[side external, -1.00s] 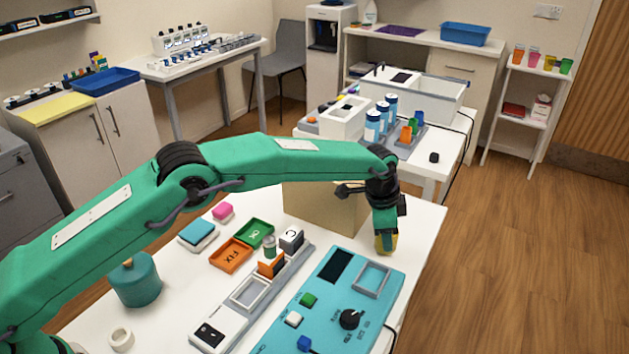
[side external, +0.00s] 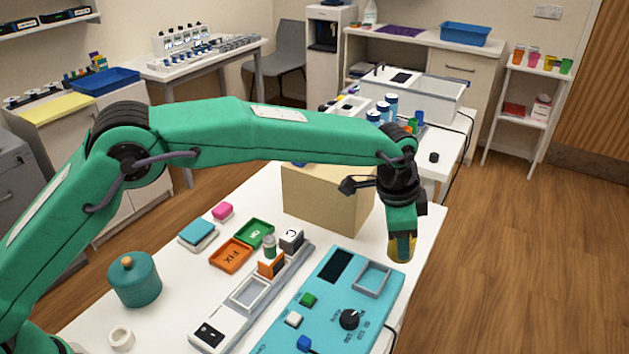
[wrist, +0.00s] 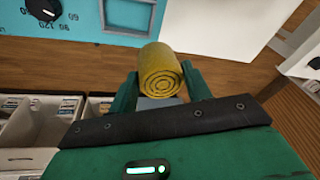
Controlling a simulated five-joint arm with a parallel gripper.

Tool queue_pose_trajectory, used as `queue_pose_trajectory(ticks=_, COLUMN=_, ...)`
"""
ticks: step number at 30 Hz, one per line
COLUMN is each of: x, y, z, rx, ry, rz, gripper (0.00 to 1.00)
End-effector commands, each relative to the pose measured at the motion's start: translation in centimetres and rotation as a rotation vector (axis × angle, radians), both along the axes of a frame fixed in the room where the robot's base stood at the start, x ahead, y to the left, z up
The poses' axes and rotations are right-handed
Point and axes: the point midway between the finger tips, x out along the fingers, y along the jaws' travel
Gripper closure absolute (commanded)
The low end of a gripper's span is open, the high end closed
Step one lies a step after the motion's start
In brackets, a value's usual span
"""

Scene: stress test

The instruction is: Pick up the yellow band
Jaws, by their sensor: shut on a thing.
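The yellow band (wrist: 160,70) is a rolled coil with its spiral end facing the camera in the wrist view. It sits between the two green fingers of my gripper (wrist: 163,88), which is shut on it. In the side view the yellow band (side external: 402,248) shows below the fingertips of my gripper (side external: 402,235). It appears held above the right side of the white table, to the right of the cardboard box. Part of the band is hidden by the fingers.
A cardboard box (side external: 325,199) stands just left of my gripper. A teal panel (side external: 330,310) with a knob and grey frame lies in front. Orange (side external: 231,255) and green (side external: 254,233) trays, a teal pot (side external: 135,282) and a white ring (side external: 121,338) are further left. Wooden floor (side external: 520,250) is right.

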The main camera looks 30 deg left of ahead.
Motion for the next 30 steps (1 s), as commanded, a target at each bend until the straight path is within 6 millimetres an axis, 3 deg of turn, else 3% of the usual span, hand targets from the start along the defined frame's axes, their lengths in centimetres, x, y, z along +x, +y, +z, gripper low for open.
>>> queue_pose_trajectory(ticks=7, x=-1.2, y=-0.7, z=0.8, rx=-0.002, ry=0.003, rz=-0.002, gripper=0.74)
queue_pose_trajectory(ticks=30, x=-1.6, y=-0.5, z=1.2, rx=-0.004, ry=0.004, rz=0.001, gripper=0.74)
